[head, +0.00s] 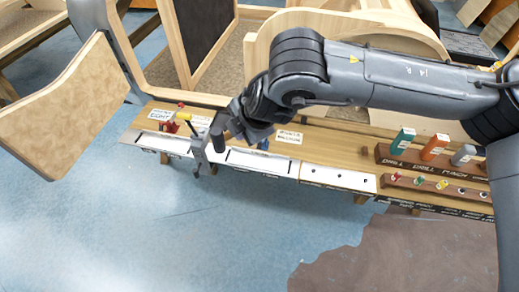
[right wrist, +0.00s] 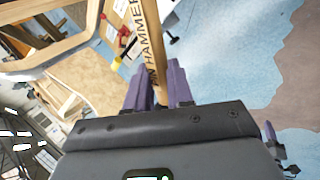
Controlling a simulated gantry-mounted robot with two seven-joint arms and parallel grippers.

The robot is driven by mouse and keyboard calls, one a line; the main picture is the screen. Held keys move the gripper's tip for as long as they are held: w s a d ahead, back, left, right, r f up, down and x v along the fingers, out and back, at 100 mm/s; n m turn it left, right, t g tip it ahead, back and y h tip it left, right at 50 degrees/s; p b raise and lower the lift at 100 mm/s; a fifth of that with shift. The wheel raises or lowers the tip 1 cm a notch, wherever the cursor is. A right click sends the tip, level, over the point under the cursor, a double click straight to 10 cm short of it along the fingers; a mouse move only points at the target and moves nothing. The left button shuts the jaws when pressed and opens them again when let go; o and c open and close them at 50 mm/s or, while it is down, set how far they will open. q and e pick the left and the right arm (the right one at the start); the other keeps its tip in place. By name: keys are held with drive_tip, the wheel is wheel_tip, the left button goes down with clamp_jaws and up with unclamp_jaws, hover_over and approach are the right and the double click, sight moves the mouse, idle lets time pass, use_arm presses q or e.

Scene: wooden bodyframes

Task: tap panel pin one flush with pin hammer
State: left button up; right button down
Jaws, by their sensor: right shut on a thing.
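My right gripper (head: 240,124) is over the wooden bench rail in the head view. In the right wrist view its two purple fingers (right wrist: 159,84) are shut on the wooden handle of the pin hammer (right wrist: 153,42), which has HAMMER lettered along it. In the head view a grey metal piece (head: 199,153) hangs beside the gripper over the white strips; I cannot tell for sure that it is the hammer's head. No panel pin can be made out clearly.
White slotted strips (head: 262,162) and a white strip with dark holes (head: 338,178) line the bench's front edge. Wooden racks (head: 440,166) with colored tools stand at right. A curved wooden panel (head: 70,105) is at left. Wooden frames stand behind.

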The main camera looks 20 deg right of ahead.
drive_tip(key=w+d+r+n+y, duration=0.2)
drive_tip(key=w+n, duration=0.1)
drive_tip(key=w, duration=0.3)
drive_tip(key=w+d+f+n+g+p, duration=0.1)
drive_tip(key=w+d+f, duration=0.4)
drive_tip(key=d, duration=0.4)
drive_tip(key=s+d+f+m, duration=0.1)
drive_tip(key=s+d+f, duration=0.2)
drive_tip(key=d+f, duration=0.8)
drive_tip(key=s+d+f+m+h, duration=0.1)
drive_tip(key=s+d+f, duration=0.2)
drive_tip(key=d+f, duration=0.7)
drive_tip(key=shift+s+d+f+m+t+b, duration=0.3)
drive_tip(key=shift+s+d+f+t, duration=0.1)
drive_tip(key=shift+f, duration=0.2)
drive_tip(key=shift+w, duration=0.1)
